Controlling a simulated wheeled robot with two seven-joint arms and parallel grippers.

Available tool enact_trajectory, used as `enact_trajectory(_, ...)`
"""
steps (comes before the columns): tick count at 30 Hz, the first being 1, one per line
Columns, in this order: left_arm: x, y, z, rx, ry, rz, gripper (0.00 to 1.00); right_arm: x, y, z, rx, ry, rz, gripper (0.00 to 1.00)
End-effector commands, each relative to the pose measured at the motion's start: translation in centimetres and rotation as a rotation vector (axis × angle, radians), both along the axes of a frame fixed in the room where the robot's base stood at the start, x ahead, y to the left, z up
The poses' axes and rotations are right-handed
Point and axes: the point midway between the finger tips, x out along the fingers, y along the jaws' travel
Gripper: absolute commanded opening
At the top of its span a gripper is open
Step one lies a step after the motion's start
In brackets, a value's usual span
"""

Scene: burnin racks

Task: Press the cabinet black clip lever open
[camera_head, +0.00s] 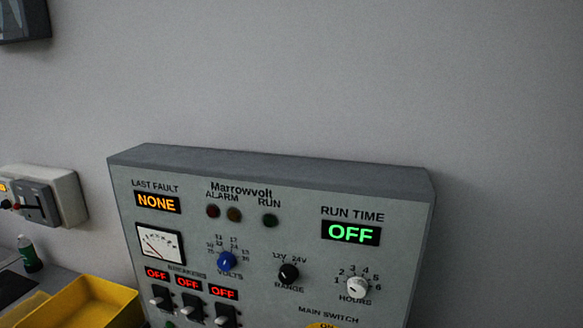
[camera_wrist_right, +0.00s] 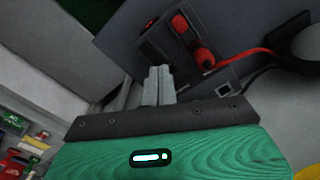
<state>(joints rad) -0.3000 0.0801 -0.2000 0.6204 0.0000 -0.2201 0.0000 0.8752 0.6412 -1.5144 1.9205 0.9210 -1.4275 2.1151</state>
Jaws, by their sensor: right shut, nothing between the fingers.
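In the right wrist view, my right gripper (camera_wrist_right: 158,73) shows as two grey fingers closed together with nothing between them. Its fingertips are close in front of a dark grey panel (camera_wrist_right: 228,28). Red clip parts (camera_wrist_right: 203,58) with a red cable are on that panel, to the right of and above the fingertips. A black cable (camera_wrist_right: 258,77) runs to a dark part (camera_wrist_right: 224,89) right of the fingers, which may be the black clip; its lever cannot be made out clearly. Whether the fingers touch anything cannot be told. The head view shows the grey cabinet (camera_head: 271,163), but neither gripper nor clips.
A wall box (camera_head: 62,190) hangs at far left. The wall above the cabinet is clear.

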Motion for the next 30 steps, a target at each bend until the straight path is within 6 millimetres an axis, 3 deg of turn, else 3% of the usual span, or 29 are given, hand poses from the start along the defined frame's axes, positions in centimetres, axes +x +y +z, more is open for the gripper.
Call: enact_trajectory(30, -0.02, -0.01, -0.20, 0.000, 0.000, 0.000, 0.36, 0.00, 0.01, -0.84, 0.000, 0.000, 0.000, 0.00)
